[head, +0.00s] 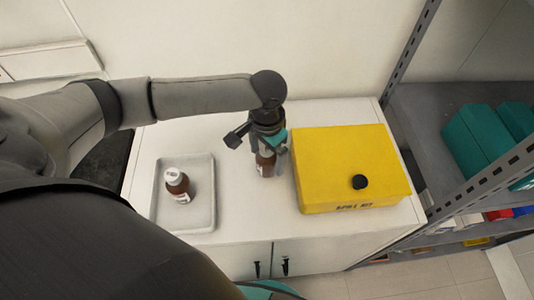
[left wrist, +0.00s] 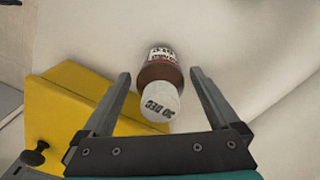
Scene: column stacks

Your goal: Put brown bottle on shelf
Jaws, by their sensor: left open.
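A brown bottle (head: 265,165) with a white label stands on the white cabinet top, left of the yellow box. My left gripper (head: 259,146) is above it and hides its top in the head view. In the left wrist view the brown bottle (left wrist: 160,74) and its white cap, marked "30 DEC", lie between the two open fingers of the left gripper (left wrist: 160,74). I cannot tell whether a finger touches it. A second brown bottle (head: 178,185) with a white cap stands in the pale tray (head: 206,214). A grey metal shelf (head: 432,104) is at the right. My right gripper is not in view.
The yellow spill kit box (head: 335,150) with a black knob stands close to the right of the bottle. Teal bins (head: 478,140) occupy part of the shelf. A slotted shelf post (head: 408,45) rises between cabinet and shelf. A wall is behind the cabinet.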

